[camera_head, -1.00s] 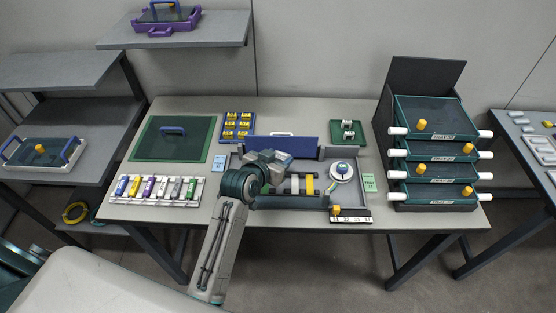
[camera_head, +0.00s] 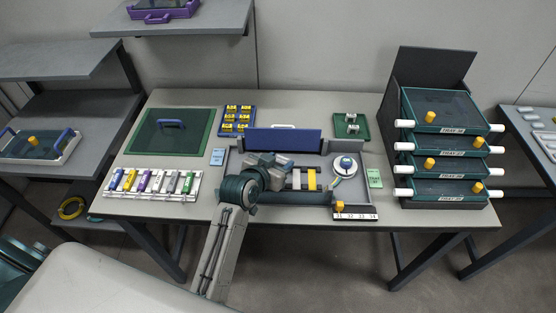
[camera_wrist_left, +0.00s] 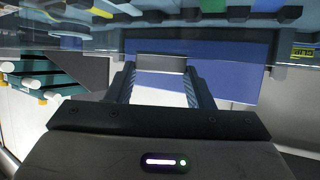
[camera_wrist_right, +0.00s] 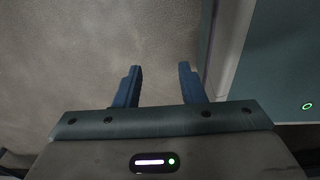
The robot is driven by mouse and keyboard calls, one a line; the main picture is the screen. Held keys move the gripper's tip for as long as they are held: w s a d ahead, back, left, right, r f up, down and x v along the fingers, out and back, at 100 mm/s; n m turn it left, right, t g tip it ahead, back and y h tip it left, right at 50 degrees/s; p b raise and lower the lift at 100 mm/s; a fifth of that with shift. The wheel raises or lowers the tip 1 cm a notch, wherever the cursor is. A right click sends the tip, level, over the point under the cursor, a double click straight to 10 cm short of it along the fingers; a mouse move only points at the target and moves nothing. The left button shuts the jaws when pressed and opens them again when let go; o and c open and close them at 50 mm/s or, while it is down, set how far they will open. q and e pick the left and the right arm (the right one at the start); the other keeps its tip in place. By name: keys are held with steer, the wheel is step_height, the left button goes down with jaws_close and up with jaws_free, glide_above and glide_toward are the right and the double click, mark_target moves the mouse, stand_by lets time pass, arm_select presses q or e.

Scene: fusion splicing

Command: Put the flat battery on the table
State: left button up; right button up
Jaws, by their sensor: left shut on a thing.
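My left gripper (camera_head: 277,167) is over the left part of the grey work tray, in front of the blue panel. In the left wrist view its fingers (camera_wrist_left: 162,72) are shut on a plain grey block (camera_wrist_left: 162,63), which I take to be the flat battery. In the head view my own gripper and wrist largely hide this block. The table (camera_head: 345,104) lies around and under the tray. My right gripper (camera_wrist_right: 159,70) shows only in the right wrist view, open and empty, over a plain grey surface.
The grey tray (camera_head: 378,186) holds white and yellow strips and a round white device (camera_head: 345,166). A blue panel (camera_head: 283,140) stands behind. A rack of colored pieces (camera_head: 150,186) and a green mat (camera_head: 170,137) lie left. Stacked trays (camera_head: 445,150) stand right. Bare table shows at the back.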

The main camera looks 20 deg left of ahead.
arm_select(q)
steer(key=o, duration=1)
steer(key=shift+o, duration=0.2)
